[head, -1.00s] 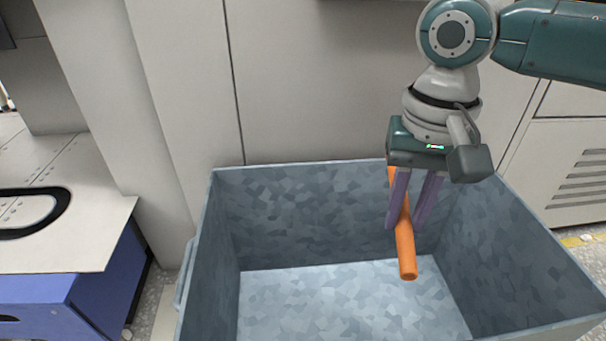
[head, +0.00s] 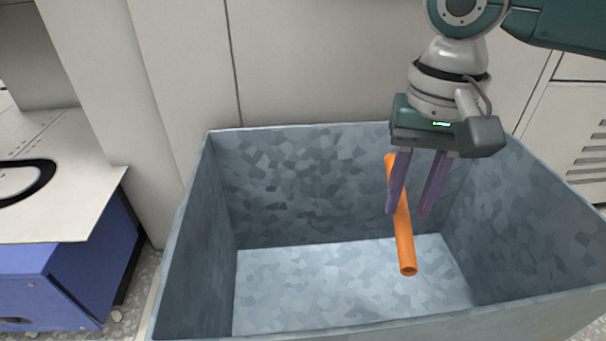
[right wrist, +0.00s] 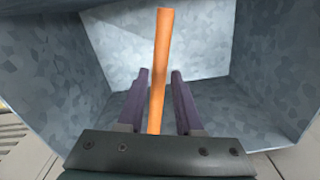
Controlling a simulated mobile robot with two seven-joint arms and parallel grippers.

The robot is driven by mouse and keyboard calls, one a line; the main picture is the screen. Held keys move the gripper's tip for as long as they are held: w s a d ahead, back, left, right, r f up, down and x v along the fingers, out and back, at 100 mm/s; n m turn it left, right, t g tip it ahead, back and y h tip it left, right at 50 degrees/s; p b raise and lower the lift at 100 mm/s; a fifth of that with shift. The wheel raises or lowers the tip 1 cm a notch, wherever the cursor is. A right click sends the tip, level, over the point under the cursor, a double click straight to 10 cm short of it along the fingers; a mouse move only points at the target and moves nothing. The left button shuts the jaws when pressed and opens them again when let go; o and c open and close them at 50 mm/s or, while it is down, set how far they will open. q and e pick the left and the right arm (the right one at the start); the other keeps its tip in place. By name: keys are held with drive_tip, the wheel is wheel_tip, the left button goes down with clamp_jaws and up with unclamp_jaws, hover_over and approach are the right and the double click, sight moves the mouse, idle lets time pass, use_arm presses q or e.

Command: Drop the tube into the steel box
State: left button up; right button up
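The orange tube (head: 403,225) hangs tilted inside the steel box's opening, its near end lower in the head view. The steel box (head: 300,180) is a large open bin with a mottled grey-blue finish. My right gripper (head: 405,212) is over the box with its purple fingers spread. In the right wrist view the tube (right wrist: 161,70) passes between the fingers (right wrist: 159,75), with a gap on the right finger's side. I cannot tell whether it touches the left finger. No contact between tube and box floor is clear. My left gripper is out of view.
A blue cabinet (head: 75,275) with a pale top (head: 85,190) stands left of the box. Pale wall panels (head: 310,60) rise behind it, and a vented panel (head: 592,160) is at the right. The visible box floor (head: 310,285) is bare.

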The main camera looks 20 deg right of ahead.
drive_tip(key=o, duration=0.4)
drive_tip(key=shift+c, duration=0.2)
wheel_tip(320, 180, up, 10)
drive_tip(key=p, duration=0.7)
drive_tip(key=shift+p, duration=0.4)
